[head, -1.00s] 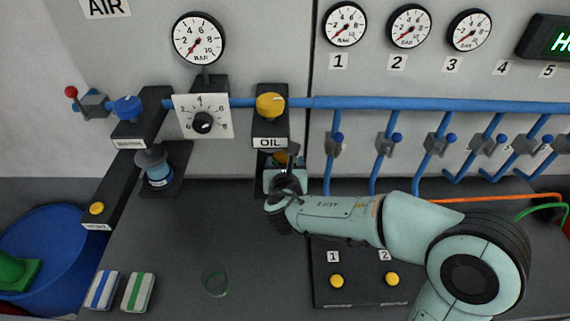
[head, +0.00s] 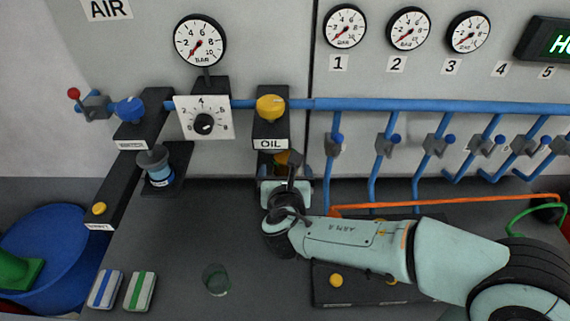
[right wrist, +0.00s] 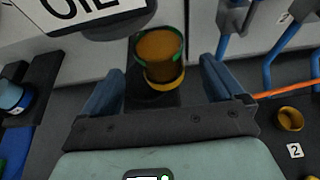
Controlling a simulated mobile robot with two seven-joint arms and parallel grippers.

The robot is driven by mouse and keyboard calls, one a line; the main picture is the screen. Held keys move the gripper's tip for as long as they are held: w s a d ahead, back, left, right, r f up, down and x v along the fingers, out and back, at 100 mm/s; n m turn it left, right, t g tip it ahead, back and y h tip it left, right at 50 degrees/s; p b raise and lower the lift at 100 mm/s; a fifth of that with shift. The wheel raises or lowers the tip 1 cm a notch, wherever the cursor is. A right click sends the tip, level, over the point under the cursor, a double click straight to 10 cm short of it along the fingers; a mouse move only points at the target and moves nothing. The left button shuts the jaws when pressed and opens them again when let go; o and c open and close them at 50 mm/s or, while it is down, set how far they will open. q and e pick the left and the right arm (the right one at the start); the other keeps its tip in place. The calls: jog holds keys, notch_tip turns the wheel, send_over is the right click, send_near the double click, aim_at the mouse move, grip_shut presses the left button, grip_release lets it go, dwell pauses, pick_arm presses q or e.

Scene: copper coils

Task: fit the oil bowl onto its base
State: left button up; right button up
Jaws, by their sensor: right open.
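The amber oil bowl (right wrist: 158,48) has green marks near its rim and shows in the right wrist view between my open right fingers (right wrist: 160,72), touching neither that I can see. A yellow ring (right wrist: 165,84) sits against its near end. In the head view a small amber part of the bowl (head: 282,157) shows under the unit labelled OIL (head: 270,125). My right gripper (head: 287,186) is just in front of and below it. The joint between bowl and base is mostly hidden, so I cannot tell how they meet. My left gripper is out of view.
A clear cup with a green tint (head: 216,280) stands on the dark bench. Two striped blocks (head: 122,290) and a blue tub (head: 45,245) lie at the left. An orange hose (head: 450,201) crosses behind my right arm.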

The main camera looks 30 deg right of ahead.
jog(key=shift+v, duration=2.75)
